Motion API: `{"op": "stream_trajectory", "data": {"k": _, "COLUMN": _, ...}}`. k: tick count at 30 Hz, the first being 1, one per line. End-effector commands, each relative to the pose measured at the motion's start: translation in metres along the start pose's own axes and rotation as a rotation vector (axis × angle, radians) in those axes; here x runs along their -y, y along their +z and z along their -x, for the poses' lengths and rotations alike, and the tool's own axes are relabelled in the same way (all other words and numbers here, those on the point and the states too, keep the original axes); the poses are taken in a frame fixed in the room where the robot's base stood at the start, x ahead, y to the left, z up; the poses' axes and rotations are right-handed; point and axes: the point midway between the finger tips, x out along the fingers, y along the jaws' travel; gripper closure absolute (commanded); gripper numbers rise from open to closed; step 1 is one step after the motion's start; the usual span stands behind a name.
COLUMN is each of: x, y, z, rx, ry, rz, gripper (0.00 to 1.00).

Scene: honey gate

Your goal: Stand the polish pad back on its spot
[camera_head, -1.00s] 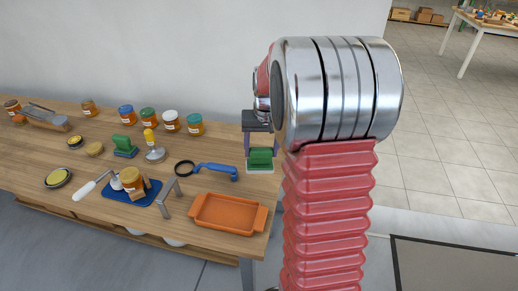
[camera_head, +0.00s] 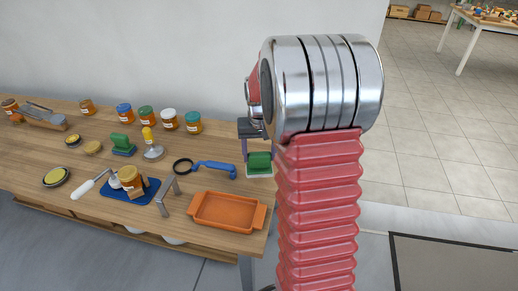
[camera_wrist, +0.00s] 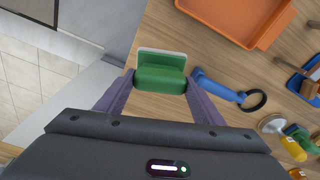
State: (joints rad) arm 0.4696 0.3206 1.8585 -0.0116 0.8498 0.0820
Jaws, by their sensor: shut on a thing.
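The polish pad, a green block on a pale base, is held in my gripper (camera_head: 258,150). In the head view the pad (camera_head: 259,162) is over the right end of the wooden table (camera_head: 60,150). The wrist view shows the green block (camera_wrist: 160,80) between the two purple fingers, its pale base (camera_wrist: 162,55) facing away from my gripper. I cannot tell whether the base touches the table. The pad's spot cannot be made out.
A blue-handled magnifier (camera_head: 212,169) lies just left of the pad, an orange tray (camera_head: 228,228) in front. A second green block (camera_head: 122,141) on a blue base stands further left. Several jars (camera_head: 193,123) line the back. A pale wall rises behind.

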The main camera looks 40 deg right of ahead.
Motion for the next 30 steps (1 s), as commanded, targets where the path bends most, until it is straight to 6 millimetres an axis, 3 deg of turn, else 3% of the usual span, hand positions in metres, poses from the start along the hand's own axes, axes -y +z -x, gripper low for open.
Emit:
{"op": "stream_trajectory", "data": {"k": 10, "x": 0.000, "y": 0.003, "z": -0.026, "rx": 0.000, "ry": 0.000, "rz": 0.000, "gripper": 0.99}}
{"op": "stream_trajectory", "data": {"k": 30, "x": 0.000, "y": 0.004, "z": -0.029, "rx": -0.001, "ry": 0.000, "rz": 0.000, "gripper": 0.99}}
